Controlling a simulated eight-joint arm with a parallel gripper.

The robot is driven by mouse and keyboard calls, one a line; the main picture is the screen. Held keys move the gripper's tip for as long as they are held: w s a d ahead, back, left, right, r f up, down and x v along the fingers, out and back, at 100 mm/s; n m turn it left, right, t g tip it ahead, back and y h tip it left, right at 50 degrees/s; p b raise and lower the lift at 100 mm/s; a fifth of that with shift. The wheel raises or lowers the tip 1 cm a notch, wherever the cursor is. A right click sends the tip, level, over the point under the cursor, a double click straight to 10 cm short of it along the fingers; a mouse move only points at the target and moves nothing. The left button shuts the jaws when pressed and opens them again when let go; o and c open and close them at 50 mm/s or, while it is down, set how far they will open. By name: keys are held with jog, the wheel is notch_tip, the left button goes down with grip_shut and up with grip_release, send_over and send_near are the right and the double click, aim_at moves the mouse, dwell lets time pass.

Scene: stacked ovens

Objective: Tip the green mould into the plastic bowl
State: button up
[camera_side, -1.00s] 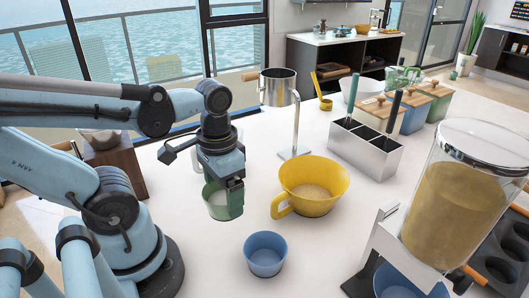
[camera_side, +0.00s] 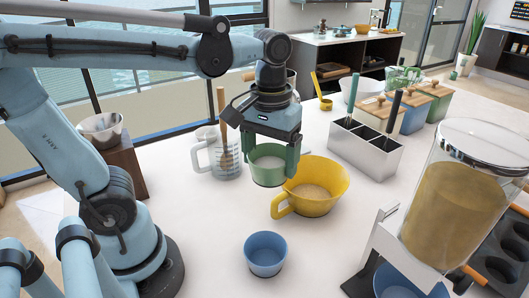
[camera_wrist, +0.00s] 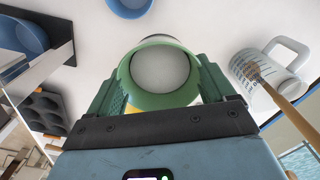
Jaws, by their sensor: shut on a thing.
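The green mould (camera_side: 266,178) is a small round cup with pale contents, held roughly upright above the table. It also shows in the wrist view (camera_wrist: 123,82), its pale fill facing the camera. My gripper (camera_side: 270,158) is shut on its sides, with a finger on each side in the wrist view (camera_wrist: 163,85). A yellow bowl with a handle (camera_side: 325,203) stands just right of and partly behind the mould, with pale stuff inside. A small blue bowl (camera_side: 265,262) stands nearer the camera and looks empty. I cannot tell which bowl is the plastic one.
A clear measuring jug (camera_side: 226,163) with a wooden-handled tool stands left of the mould. A large dispenser (camera_side: 455,195) stands at right. The table between the blue bowl and dispenser is clear.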

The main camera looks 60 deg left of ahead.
jog(key=w+a+f+n, duration=0.1)
jog(key=w+a+n, duration=0.25)
jog(key=w, duration=0.45)
jog(key=w+a+n, duration=0.2)
jog(key=w+n, duration=0.2)
jog(key=w, duration=0.3)
jog(key=d+f+t+y, duration=0.2)
jog(key=t+y, duration=0.2)
jog(key=y, duration=0.5)
jog(key=s+d+f+t+y, duration=0.1)
jog(key=t+y, duration=0.4)
jog(key=y, duration=0.5)
jog(key=shift+s+d+f, duration=0.3)
jog(key=shift+d+f, duration=0.15)
jog(key=shift+d, duration=0.25)
dwell(1.7)
